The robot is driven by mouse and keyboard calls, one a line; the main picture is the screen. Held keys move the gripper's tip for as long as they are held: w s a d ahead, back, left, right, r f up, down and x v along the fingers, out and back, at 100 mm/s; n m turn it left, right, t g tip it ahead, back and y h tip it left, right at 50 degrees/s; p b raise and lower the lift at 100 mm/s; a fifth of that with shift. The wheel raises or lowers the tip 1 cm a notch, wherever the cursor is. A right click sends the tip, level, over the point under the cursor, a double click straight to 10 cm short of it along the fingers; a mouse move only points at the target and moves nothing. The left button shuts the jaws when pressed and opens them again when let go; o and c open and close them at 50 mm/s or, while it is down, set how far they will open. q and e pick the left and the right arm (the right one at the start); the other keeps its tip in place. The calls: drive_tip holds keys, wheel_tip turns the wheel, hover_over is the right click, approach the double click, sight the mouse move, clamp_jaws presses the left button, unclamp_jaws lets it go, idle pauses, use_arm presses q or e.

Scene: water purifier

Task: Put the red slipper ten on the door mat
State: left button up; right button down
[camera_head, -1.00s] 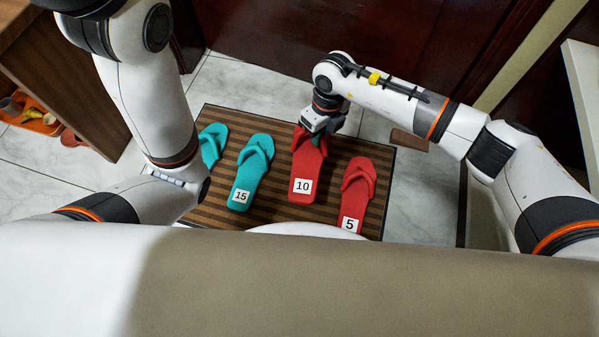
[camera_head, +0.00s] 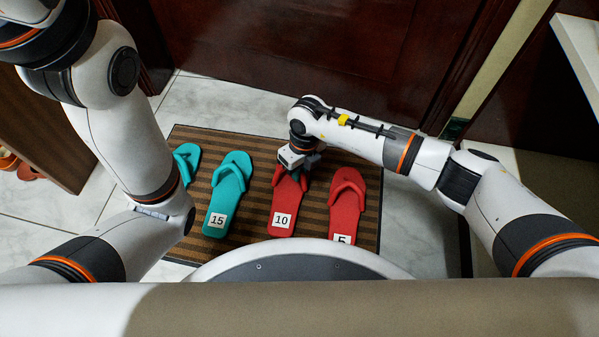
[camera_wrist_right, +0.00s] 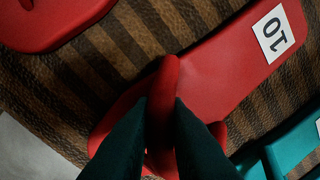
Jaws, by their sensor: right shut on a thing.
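The red slipper ten (camera_head: 284,208) lies over the brown striped door mat (camera_head: 257,232), its toe end away from me. It also shows in the right wrist view (camera_wrist_right: 220,70) with its "10" label at the upper right. My right gripper (camera_head: 298,168) is at the strap end of this slipper; in the wrist view its dark fingers (camera_wrist_right: 162,115) are closed on the red strap. The toe end is partly hidden by the gripper. My left arm comes in from the left, and its gripper is not visible.
A red slipper labelled 5 (camera_head: 345,205) lies on the mat to the right. A teal slipper labelled 15 (camera_head: 228,195) and another teal slipper (camera_head: 187,160) lie to the left. A dark red door (camera_head: 320,60) stands behind the mat. Pale tiles (camera_head: 215,100) are bare around it.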

drive_tip(key=c, duration=1.4)
unclamp_jaws()
wheel_tip(320, 180, up, 12)
drive_tip(key=d+p, duration=0.1)
drive_tip(key=p, duration=0.7)
drive_tip(key=shift+w, duration=0.4)
